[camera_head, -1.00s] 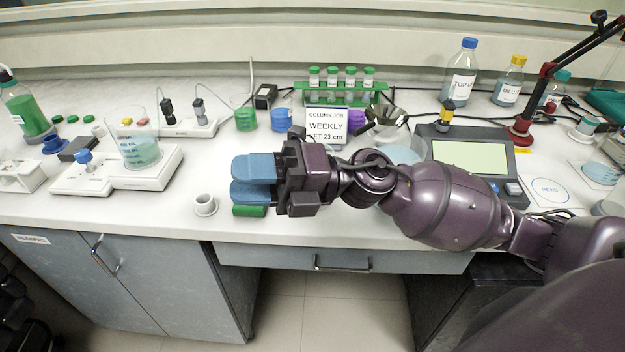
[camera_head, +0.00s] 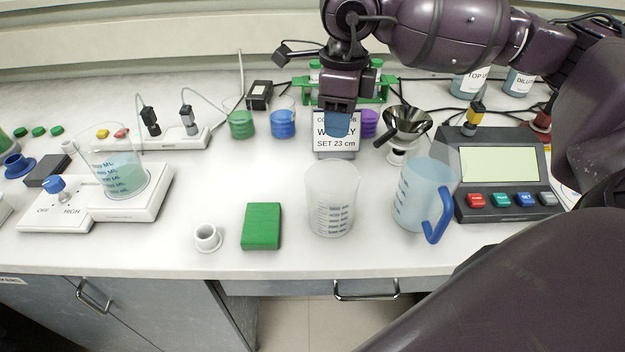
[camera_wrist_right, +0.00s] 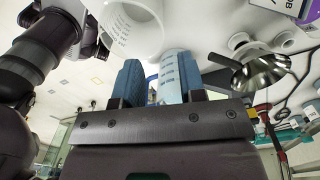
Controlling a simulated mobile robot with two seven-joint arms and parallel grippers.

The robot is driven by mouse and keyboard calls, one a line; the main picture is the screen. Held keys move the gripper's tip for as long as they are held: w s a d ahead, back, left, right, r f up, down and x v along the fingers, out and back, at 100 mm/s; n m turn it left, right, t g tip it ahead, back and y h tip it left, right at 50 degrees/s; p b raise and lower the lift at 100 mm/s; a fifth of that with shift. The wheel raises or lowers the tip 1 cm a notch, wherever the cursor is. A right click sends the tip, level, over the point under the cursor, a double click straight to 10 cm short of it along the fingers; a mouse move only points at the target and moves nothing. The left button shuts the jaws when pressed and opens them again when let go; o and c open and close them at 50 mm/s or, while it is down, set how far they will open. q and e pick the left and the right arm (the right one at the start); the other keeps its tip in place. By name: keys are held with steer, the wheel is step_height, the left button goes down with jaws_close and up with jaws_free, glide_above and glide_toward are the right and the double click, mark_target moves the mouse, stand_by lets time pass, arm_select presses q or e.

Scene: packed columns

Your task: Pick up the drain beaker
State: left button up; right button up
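A clear, empty-looking beaker (camera_head: 331,205) with dark graduation marks stands upright on the bench in the head view. It looks like the drain beaker, though no label confirms this. It also shows at the top of the right wrist view (camera_wrist_right: 128,30). My right gripper (camera_head: 338,122), with blue finger pads, hangs behind it, in front of the sign. In the right wrist view its fingers (camera_wrist_right: 160,82) are apart. A jug (camera_wrist_right: 172,72) shows behind the gap, apart from the pads. My left gripper is not in view.
The jug (camera_head: 412,193) with a blue handle stands right of the beaker, beside a console (camera_head: 500,175). A green block (camera_head: 261,226) and white cup (camera_head: 207,238) lie left. A funnel (camera_head: 407,122) and a sign (camera_head: 334,145) stand behind. A filled beaker (camera_head: 122,172) sits on a stirrer.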

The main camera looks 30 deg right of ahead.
glide_above(337, 166)
step_height(337, 166, down, 6)
step_height(337, 166, down, 4)
steer(key=shift+r, duration=0.15)
steer(key=shift+f, duration=0.4)
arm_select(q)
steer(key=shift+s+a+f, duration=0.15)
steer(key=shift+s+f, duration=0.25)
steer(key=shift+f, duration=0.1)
arm_select(e)
jaws_close()
